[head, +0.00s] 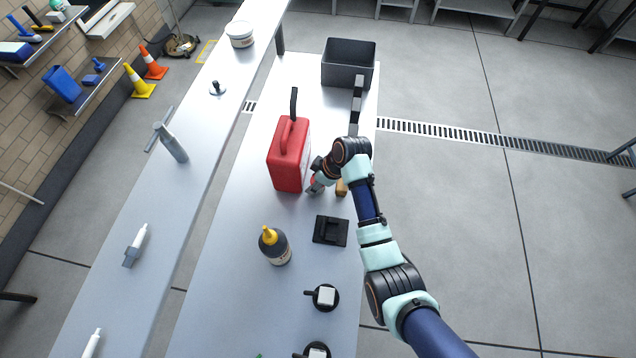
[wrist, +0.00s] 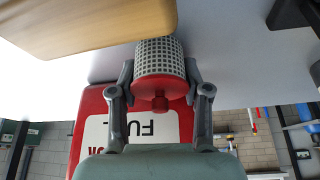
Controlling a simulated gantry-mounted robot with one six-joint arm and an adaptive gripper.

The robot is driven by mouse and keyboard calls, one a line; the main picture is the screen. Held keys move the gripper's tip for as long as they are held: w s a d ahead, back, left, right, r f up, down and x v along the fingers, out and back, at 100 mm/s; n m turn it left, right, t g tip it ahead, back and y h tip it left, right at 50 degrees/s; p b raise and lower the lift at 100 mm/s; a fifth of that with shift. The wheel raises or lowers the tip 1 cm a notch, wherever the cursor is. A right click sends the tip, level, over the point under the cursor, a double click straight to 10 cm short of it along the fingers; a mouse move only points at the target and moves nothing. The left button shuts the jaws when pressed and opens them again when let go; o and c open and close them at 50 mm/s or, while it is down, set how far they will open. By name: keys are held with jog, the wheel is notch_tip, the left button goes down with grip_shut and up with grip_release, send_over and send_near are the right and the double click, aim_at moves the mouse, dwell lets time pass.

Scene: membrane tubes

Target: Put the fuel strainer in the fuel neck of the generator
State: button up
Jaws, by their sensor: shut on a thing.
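The fuel strainer (wrist: 160,60) is a white mesh cylinder with a red cap and knob, seen in the wrist view. My gripper (wrist: 160,76) is shut on it, one finger on each side near the red cap. In the head view my gripper (head: 317,182) is low beside the right side of a red fuel can (head: 290,155), and the strainer is mostly hidden there. The can also shows in the wrist view (wrist: 92,113), upside down, with a white FUEL label, behind the strainer. I cannot pick out a generator or its fuel neck.
A wooden piece (head: 341,188) lies close to my gripper. A black square holder (head: 331,230), a dark bottle with a yellow tip (head: 274,246) and round black-based items (head: 323,297) stand nearer. A grey bin (head: 348,66) stands at the far end.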

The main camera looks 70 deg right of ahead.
notch_tip(320, 180, up, 20)
jog(key=p, duration=0.4)
